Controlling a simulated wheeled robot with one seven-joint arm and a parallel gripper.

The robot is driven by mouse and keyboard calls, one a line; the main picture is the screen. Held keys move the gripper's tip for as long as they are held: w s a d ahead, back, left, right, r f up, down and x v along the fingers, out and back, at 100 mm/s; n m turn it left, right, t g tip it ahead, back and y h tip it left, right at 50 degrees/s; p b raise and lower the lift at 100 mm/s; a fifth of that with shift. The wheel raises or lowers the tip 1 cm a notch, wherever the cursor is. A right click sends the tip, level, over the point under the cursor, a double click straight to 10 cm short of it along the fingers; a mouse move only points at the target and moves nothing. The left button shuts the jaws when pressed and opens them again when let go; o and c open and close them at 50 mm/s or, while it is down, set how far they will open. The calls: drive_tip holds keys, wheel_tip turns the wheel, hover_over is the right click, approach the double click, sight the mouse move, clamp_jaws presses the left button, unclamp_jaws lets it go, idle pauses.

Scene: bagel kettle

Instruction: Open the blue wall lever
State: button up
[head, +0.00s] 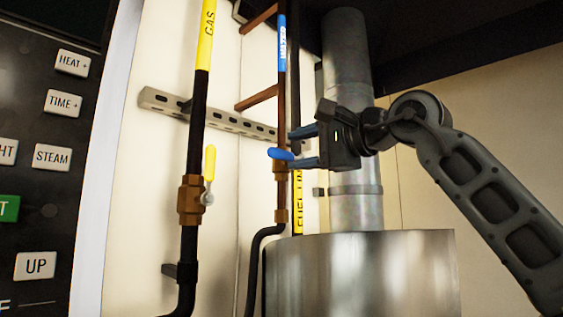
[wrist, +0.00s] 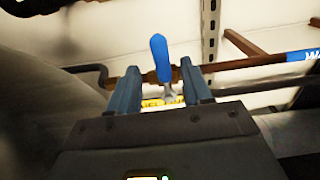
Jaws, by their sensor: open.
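The blue wall lever (head: 281,154) sits on a brass valve on the copper water pipe (head: 282,95). In the head view it points left, roughly across the pipe. My gripper (head: 297,147) is at the lever from the right, with its fingers open, one above the other. In the wrist view the blue lever (wrist: 160,58) shows between the two open fingers (wrist: 160,90), its tip reaching beyond them. Gaps show on both sides of it, and I see no firm contact. The valve body is partly hidden by the fingers in the head view.
A yellow lever (head: 210,163) is on the gas pipe (head: 199,110) to the left. A slotted metal rail (head: 225,122) crosses the wall. A steel kettle (head: 360,275) and flue (head: 349,80) stand below and behind my gripper. A control panel (head: 45,150) is at far left.

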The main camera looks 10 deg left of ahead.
sight(282, 155)
drive_tip(key=shift+w+a, duration=0.2)
drive_tip(key=shift+w, duration=0.1)
drive_tip(key=shift+p+x, duration=0.65)
drive_tip(key=shift+x, duration=2.95)
drive_tip(key=shift+c, duration=0.4)
clamp_jaws()
